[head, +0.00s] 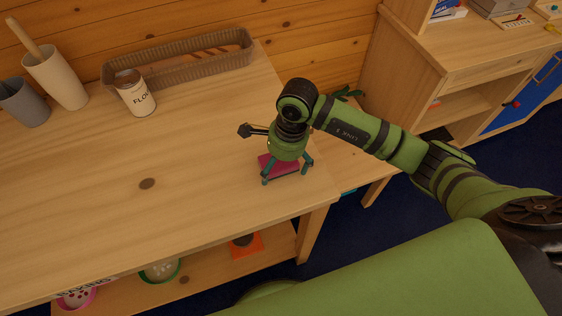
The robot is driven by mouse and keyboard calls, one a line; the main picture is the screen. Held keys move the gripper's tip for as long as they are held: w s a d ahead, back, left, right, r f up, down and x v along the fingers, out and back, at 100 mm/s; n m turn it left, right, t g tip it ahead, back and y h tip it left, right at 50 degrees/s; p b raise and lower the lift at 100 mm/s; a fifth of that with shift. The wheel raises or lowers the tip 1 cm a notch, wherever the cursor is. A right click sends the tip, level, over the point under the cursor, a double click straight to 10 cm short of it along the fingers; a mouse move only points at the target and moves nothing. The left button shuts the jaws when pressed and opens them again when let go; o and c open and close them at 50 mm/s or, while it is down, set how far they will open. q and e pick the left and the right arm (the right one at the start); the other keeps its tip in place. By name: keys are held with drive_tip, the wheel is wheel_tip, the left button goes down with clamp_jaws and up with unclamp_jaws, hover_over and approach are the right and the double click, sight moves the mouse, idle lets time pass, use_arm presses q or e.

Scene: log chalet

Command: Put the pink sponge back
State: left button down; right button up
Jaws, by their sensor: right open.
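The pink sponge (284,172) lies on the wooden table (200,200) near its right edge, in the head view. My right gripper (286,170) points down over the sponge from above. Its teal fingers are open, one at the sponge's left end and one at its right end. I cannot tell whether the fingers touch it. The gripper body hides the sponge's back part. My left gripper is not in view.
A brown basket (180,66) stands at the table's back, with a flour cup (134,93) before it. A beige cup (56,78) and a grey cup (24,103) stand at the left. A lower shelf (205,262) holds bowls. The table's middle is clear.

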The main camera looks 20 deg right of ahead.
drive_tip(key=shift+r, duration=0.15)
wheel_tip(320, 180, up, 12)
drive_tip(key=d+b, duration=0.1)
drive_tip(key=b, duration=0.2)
drive_tip(key=shift+d, duration=0.4)
